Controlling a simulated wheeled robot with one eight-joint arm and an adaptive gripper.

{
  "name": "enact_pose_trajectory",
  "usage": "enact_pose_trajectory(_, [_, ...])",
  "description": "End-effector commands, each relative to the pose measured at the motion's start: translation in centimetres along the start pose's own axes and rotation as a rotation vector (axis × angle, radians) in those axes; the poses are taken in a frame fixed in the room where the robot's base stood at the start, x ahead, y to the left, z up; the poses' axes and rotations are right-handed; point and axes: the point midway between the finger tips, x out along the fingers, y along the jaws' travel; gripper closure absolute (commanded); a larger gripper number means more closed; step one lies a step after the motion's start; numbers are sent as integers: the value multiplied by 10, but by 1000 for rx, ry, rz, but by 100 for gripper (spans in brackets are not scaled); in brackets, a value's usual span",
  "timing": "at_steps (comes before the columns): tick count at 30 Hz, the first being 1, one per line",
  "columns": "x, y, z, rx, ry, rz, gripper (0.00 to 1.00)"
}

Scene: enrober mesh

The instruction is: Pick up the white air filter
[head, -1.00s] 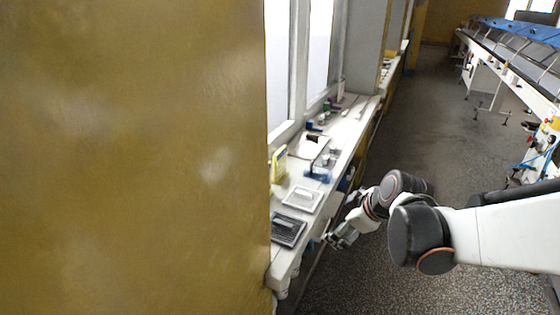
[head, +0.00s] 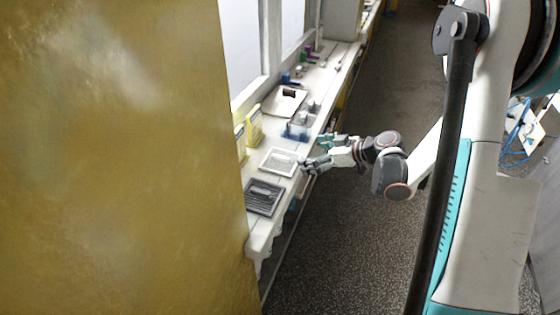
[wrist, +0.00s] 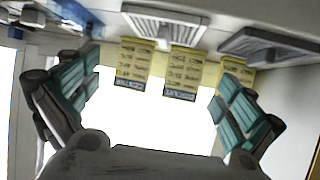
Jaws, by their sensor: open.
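The white air filter (head: 279,161) is a flat, framed square lying on the long white window ledge in the head view. In the wrist view it shows at the top middle (wrist: 164,22). My gripper (head: 313,155) is at the ledge's aisle edge, just right of the filter in the head view. Its teal-padded fingers are spread wide in the wrist view (wrist: 155,98), with nothing held between them. The filter appears beyond the gap between the fingers; I cannot tell the exact distance.
A dark filter (head: 264,197) lies on the ledge (head: 262,232) nearer than the white one. Yellow boxes (head: 254,125) stand against the window side. Blue-and-clear items (head: 297,128) and a white tray (head: 285,100) lie farther along. The aisle floor (head: 345,240) is clear.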

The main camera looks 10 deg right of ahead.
Motion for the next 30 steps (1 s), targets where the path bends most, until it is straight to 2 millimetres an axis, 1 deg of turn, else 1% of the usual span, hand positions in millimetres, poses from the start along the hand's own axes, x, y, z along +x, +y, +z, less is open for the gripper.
enact_pose_trajectory(1, [12,-1,2,-2,-1,-4,0])
enact_pose_trajectory(3, [26,-1,2,-2,-1,-3,0])
enact_pose_trajectory(6, [43,-1,2,-1,-1,-2,0])
enact_pose_trajectory(9, [55,-1,1,-1,-1,-2,0])
enact_pose_trajectory(17, [68,-1,1,0,-2,-1,0])
enact_pose_trajectory(20, [80,-4,3,-1,-2,-3,0])
enact_pose_trajectory(25, [105,-5,4,-2,-3,-2,0])
enact_pose_trajectory(27, [112,-4,3,-1,-2,-1,0])
enact_pose_trajectory(30, [115,-4,2,0,-2,0,0])
